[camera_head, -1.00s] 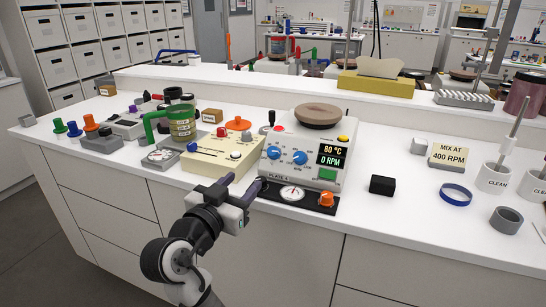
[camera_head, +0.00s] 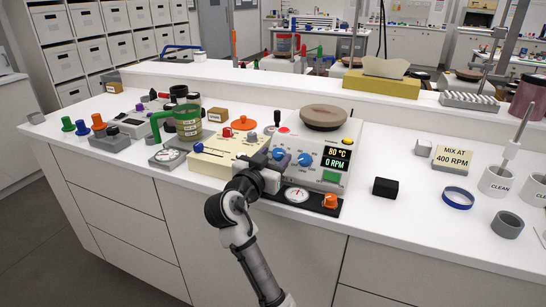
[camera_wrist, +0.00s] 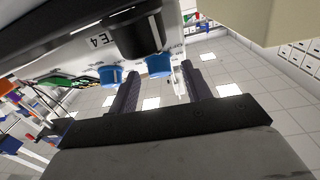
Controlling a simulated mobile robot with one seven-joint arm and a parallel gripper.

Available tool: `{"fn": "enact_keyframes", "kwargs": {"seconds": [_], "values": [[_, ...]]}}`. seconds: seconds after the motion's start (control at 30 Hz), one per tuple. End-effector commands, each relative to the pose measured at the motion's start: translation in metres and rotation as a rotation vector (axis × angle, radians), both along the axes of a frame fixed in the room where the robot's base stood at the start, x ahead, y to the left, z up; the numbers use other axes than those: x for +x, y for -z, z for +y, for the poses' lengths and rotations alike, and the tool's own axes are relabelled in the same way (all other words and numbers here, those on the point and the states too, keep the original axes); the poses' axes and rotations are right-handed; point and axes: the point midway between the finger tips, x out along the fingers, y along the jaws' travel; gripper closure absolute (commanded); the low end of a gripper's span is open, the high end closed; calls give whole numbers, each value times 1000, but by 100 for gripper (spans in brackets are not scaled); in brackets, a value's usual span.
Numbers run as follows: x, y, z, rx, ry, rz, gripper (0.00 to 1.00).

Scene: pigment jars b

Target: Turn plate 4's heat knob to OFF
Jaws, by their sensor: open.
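Plate 4 (camera_head: 329,164) is the pale hotplate unit with a brown round top. Its display (camera_head: 337,159) reads 80 °C and 0 RPM. Two blue knobs sit on its front, a left one (camera_head: 278,154) and a right one (camera_head: 304,160). Their labels and pointer settings are too small to read. My gripper (camera_head: 272,162) is open at the panel's left side, close to the left knob. In the wrist view, my gripper (camera_wrist: 160,90) has its fingers apart, with one blue knob (camera_wrist: 158,65) beyond the gap and another (camera_wrist: 110,74) at the left. Contact cannot be told.
A dark base with a dial (camera_head: 296,195) and an orange knob (camera_head: 330,201) lies in front of plate 4. A cream control box (camera_head: 215,168) stands to its left. A black block (camera_head: 384,187) lies to the right. A dark cylinder (camera_wrist: 137,36) looms close in the wrist view.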

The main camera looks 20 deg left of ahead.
Motion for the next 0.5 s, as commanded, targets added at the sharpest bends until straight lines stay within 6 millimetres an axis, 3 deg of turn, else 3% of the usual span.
{"fn": "enact_keyframes", "kwargs": {"seconds": [0.17, 0.5], "values": [[0, 0, 0, 0, 0, 0, 51], [0, 0, 0, 0, 0, 0, 95]]}}
